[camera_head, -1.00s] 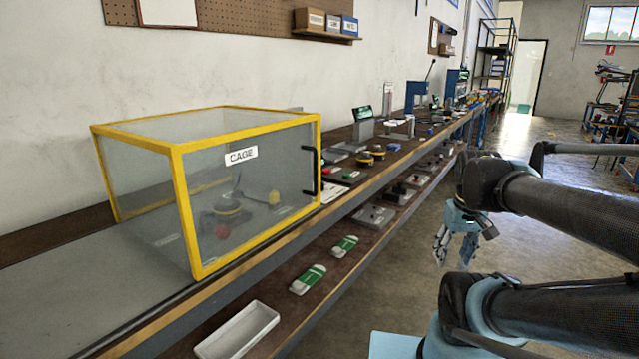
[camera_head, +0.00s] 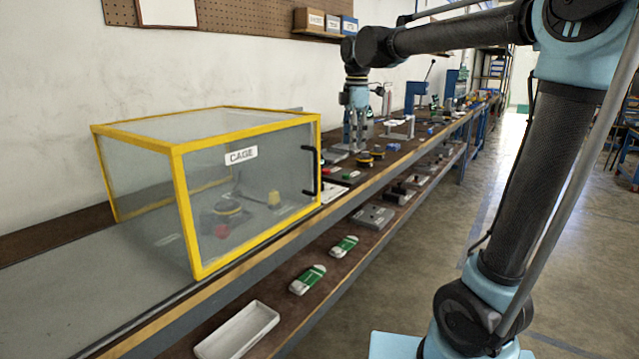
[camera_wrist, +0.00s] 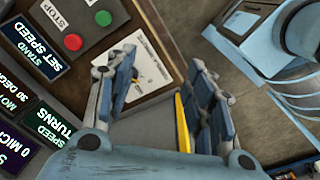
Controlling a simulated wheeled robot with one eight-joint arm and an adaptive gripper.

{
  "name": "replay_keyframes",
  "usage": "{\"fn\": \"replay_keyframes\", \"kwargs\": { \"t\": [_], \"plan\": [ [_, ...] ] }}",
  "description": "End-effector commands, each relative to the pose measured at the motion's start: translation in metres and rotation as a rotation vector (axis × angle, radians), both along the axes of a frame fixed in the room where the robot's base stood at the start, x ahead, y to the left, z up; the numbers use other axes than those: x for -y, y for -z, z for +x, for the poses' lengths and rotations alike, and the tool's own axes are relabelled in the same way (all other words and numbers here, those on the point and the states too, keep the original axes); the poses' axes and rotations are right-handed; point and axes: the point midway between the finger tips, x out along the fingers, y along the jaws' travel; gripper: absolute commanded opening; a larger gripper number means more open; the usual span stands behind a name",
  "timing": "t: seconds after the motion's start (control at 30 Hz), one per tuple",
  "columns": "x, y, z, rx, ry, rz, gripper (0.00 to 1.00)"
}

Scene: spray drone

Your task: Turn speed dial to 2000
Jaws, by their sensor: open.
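I cannot pick out the speed dial for certain in either view. A dark panel with lit readouts (camera_wrist: 32,50) is at the left of the wrist view; "SET SPEED", "STAND", "SPEED" and "TURNS" are legible. A box beside it carries a red button (camera_wrist: 73,42) and a green button (camera_wrist: 103,18), with a "STOP" label near the red one. My gripper (camera_wrist: 163,85) is open and empty, its fingers apart over the bench. In the head view my gripper (camera_head: 355,146) points down above the bench, behind the cage, and partly hides the equipment there.
A yellow-framed clear cage (camera_head: 245,195) labelled "CAGE" stands on the near bench, with devices inside. Two black-and-yellow round devices (camera_head: 370,155) sit near my gripper. A white tray (camera_head: 238,330) lies on the lower shelf. The floor at right is open.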

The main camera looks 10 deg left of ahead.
Motion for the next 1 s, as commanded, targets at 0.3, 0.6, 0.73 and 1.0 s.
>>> {"fn": "replay_keyframes", "kwargs": {
  "t": [0.3,0.6,0.73,1.0],
  "plan": [
    [-0.097,-0.021,0.011,-0.02,-0.382,-0.023,0.48],
    [-0.111,-0.011,0.012,-0.024,-0.443,-0.027,0.48],
    [-0.11,0.009,0.011,-0.024,-0.442,-0.027,0.48],
    [-0.11,0.057,0.011,-0.024,-0.441,-0.027,0.48]
  ]
}}
